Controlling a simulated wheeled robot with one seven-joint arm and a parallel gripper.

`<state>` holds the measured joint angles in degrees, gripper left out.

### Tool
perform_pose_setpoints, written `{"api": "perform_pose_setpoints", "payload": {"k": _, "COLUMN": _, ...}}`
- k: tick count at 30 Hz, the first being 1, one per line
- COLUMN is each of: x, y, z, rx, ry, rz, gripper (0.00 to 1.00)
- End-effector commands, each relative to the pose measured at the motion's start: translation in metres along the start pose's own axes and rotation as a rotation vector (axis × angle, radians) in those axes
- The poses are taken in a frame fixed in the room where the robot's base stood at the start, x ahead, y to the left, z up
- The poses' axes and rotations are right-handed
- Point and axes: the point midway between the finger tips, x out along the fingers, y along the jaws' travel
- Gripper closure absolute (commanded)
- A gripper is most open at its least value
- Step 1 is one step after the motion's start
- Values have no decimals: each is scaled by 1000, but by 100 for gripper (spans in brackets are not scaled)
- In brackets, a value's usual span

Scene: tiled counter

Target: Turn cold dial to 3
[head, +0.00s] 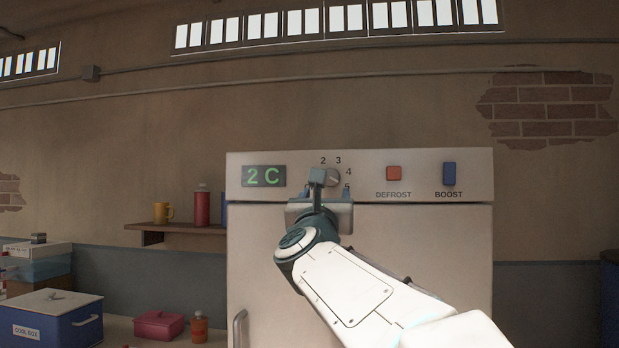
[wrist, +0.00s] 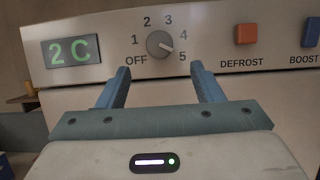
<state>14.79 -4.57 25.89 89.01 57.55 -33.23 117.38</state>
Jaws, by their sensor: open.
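The cold dial (wrist: 160,43) is a small round grey knob on the fridge's top panel, ringed by OFF and 1 to 5. In the wrist view its light pointer mark slants to the lower right, towards the 5. The dial also shows in the head view (head: 334,177), partly covered by my gripper. My gripper (wrist: 161,68) is open and empty, its two blue fingers apart. In the wrist view the fingertips appear just below the dial, one to each side. They do not appear to touch it. In the head view my gripper (head: 325,186) is in front of the panel.
A green display (wrist: 71,50) left of the dial reads 2 C. An orange-red DEFROST button (wrist: 246,34) and a blue BOOST button (wrist: 312,32) are to the right. The fridge door (head: 440,260) is below. A shelf (head: 180,228) and cool box (head: 55,318) are at left.

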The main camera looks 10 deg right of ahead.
Motion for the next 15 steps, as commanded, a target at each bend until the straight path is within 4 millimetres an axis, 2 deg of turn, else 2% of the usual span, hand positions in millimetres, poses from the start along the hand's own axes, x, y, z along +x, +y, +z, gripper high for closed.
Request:
{"api": "perform_pose_setpoints", "payload": {"k": 1, "x": 12, "y": 0, "z": 2, "rx": 1, "ry": 2, "rz": 0, "gripper": 40}}
{"api": "perform_pose_setpoints", "payload": {"k": 6, "x": 42, "y": 1, "z": 2, "rx": 0, "ry": 2, "rz": 1, "gripper": 40}}
{"api": "perform_pose_setpoints", "payload": {"k": 15, "x": 76, "y": 1, "z": 1, "rx": -2, "ry": 1, "rz": 2, "gripper": 40}}
